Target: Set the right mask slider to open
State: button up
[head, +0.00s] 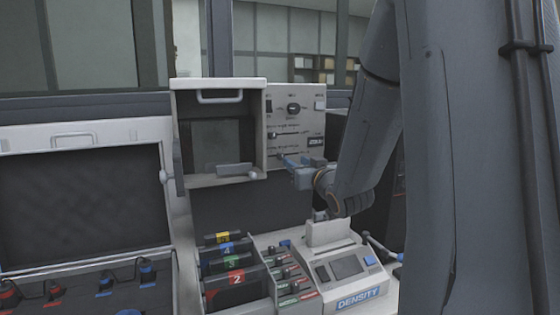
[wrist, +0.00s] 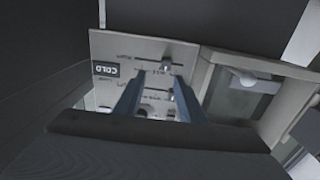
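The grey control panel (head: 300,106) stands upright beside the open-fronted box and carries a round dial, slots and small knobs. One slider knob (head: 272,135) shows at the left end of the upper slot. The lower slot is partly hidden by my gripper (head: 288,161), which reaches in from the right. In the wrist view, where the panel appears upside down, my gripper (wrist: 158,82) is open, its two blue-grey fingers apart. A lower-slot slider knob (wrist: 166,65) shows just beyond the fingertips, between their lines. I cannot tell whether they touch it. The slider labels are too small to read.
A box (head: 175,130) with a handled lid is left of the panel. Below are numbered cartridges (head: 237,280) and a device marked DENSITY (head: 357,300). An open case (head: 80,135) stands at far left.

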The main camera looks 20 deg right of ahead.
aim_at(282, 156)
jog(key=w, duration=0.3)
jog(key=w+a+p, duration=0.1)
jog(key=w, duration=0.2)
jog(key=shift+a, duration=0.1)
jog(key=shift+w+p, duration=0.35)
jog(key=shift+w, duration=0.35)
grip_shut()
